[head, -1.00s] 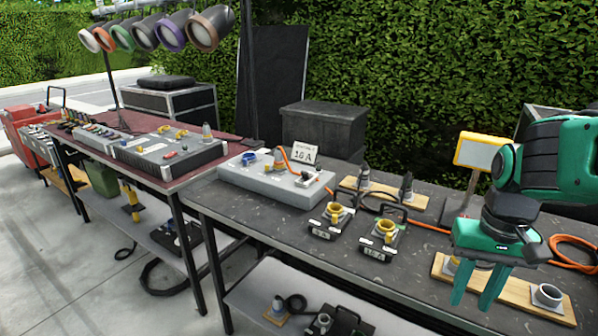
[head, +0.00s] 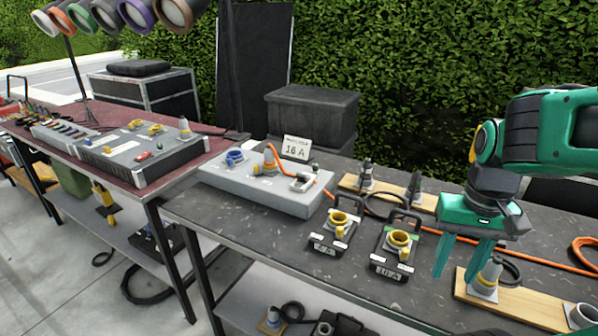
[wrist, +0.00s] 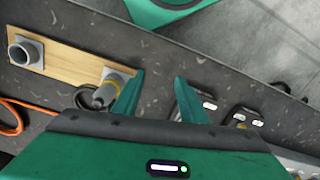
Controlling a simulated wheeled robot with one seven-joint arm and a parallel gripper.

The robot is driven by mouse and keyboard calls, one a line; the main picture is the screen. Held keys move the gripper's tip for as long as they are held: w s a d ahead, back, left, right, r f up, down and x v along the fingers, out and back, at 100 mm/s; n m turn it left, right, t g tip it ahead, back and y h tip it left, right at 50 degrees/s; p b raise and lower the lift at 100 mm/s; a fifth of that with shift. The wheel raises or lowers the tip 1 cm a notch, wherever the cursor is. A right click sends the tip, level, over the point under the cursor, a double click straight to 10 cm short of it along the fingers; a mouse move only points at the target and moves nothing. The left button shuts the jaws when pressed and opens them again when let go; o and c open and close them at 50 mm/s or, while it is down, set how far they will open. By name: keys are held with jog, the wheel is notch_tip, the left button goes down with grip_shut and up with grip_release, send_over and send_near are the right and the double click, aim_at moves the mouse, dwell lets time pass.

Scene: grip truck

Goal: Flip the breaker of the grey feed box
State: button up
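The grey feed box (head: 275,196) lies on the dark table, left of its middle in the head view. My gripper (head: 458,278) is green, open and empty, pointing down above the right part of the table, well right of the box. In the wrist view the gripper (wrist: 155,92) also shows with its two fingers apart and nothing between them.
Two black units with yellow sockets, marked 4 A (head: 334,232) and 16 A (head: 394,250), stand between box and gripper. A wooden board (head: 540,308) with a plug lies close to the gripper. A 16 A card (head: 296,148) stands behind the box.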

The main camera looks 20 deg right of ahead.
jog(key=r, duration=0.2)
notch_tip(320, 180, up, 8)
jog(key=m, duration=0.3)
send_over(302, 178)
jog(key=w, duration=0.1)
notch_tip(302, 178, down, 10)
jog(key=shift+f, duration=0.1)
jog(key=shift+w, duration=0.1)
jog(key=c, duration=1.1)
